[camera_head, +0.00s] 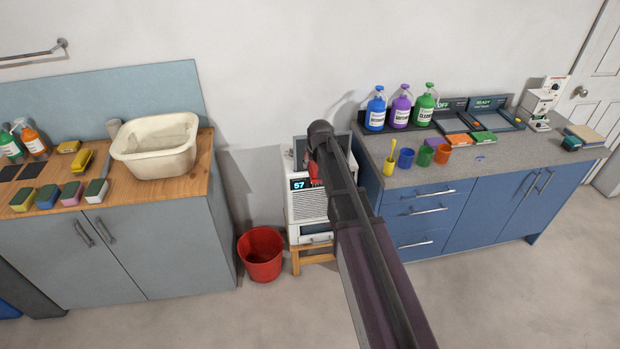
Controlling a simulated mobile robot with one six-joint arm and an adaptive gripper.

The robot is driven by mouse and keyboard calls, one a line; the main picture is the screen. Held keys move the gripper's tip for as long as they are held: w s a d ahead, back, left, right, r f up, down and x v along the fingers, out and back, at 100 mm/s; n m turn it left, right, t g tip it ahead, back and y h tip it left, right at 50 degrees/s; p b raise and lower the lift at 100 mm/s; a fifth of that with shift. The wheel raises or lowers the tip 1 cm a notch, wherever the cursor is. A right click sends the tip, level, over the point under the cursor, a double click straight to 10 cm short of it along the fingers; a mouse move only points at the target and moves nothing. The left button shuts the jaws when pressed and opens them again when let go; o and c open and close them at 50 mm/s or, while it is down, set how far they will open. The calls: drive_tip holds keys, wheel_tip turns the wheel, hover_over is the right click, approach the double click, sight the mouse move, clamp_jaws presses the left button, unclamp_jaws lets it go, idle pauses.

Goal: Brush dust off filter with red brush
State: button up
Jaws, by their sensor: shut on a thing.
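My arm reaches to a white appliance (308,205) standing between the two counters. It has a lit display reading 57, a slatted front and a lower drawer-like part. My gripper (312,163) is in front of its upper part, largely hidden by my own wrist. It is shut on a small red thing, seemingly the red brush (314,173), of which only a little red shows. I cannot make out the bristles. The filter and any dust on it cannot be told apart from here; my arm covers part of the appliance.
A red bucket (261,254) stands on the floor left of the appliance, which rests on a wooden stool (298,262). The left counter (150,190) holds a white basin (155,150) and sponges. The right counter (500,160) holds bottles, cups and trays. The front floor is clear.

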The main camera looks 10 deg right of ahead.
drive_tip(key=shift+d+f, duration=0.1)
drive_tip(key=shift+d, duration=0.05)
drive_tip(key=shift+w+f+b, duration=0.15)
drive_tip(key=shift+f+b, duration=0.1)
drive_tip(key=shift+b, duration=0.2)
drive_tip(key=w+f+t+b, duration=1)
drive_tip(key=f+t+b, duration=0.5)
drive_tip(key=b, duration=2.4)
drive_tip(key=t, duration=0.3)
drive_tip(key=shift+w, duration=0.15)
drive_tip(key=shift+w, duration=2.95)
drive_tip(key=shift+w, duration=0.95)
